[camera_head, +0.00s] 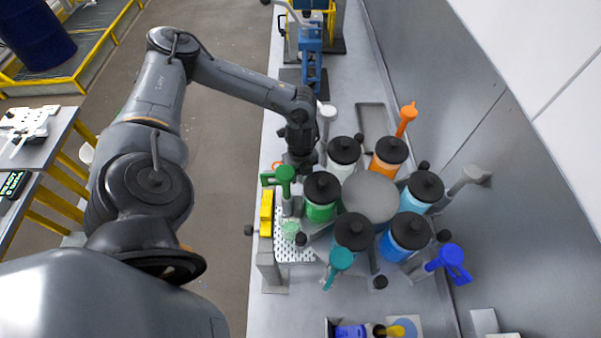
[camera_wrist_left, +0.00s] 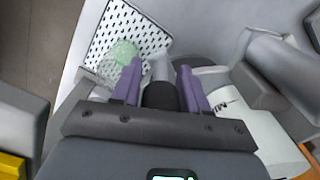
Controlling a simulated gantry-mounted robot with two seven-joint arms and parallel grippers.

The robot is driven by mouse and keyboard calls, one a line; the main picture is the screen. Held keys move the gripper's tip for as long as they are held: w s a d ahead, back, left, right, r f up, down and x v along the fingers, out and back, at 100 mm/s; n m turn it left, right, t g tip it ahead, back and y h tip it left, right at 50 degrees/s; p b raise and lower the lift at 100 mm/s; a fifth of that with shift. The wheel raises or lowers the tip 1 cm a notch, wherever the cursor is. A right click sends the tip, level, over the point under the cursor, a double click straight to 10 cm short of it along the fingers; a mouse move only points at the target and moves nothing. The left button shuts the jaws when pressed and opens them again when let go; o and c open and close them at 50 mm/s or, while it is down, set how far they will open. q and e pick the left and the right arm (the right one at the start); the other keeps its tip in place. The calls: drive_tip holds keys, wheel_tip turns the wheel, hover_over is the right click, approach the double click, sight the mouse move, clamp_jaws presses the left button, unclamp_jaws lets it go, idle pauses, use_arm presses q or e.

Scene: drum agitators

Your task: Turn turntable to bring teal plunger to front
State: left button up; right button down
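The turntable, with a grey round centre (camera_head: 370,196), carries several black-lidded drums. The teal plunger (camera_head: 338,266) is at its near side, lower in the picture, beside a teal drum (camera_head: 352,232). A green plunger (camera_head: 286,180) is at the left, by the green drum (camera_head: 321,205). Black knobs (camera_head: 301,239) stick out around the turntable. My left gripper (camera_head: 303,168) is at the turntable's far-left side, near the white drum (camera_head: 344,158). In the left wrist view, a black knob (camera_wrist_left: 160,97) on a grey rod lies between its purple fingers; contact is unclear. My right gripper is not in view.
An orange plunger (camera_head: 406,118) and a blue plunger (camera_head: 450,262) stand at the turntable's far and right sides. A perforated tray (camera_wrist_left: 118,26) holds a clear cup with green contents (camera_wrist_left: 124,53). A metal wall bounds the right.

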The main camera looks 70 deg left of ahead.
use_arm(q)
clamp_jaws()
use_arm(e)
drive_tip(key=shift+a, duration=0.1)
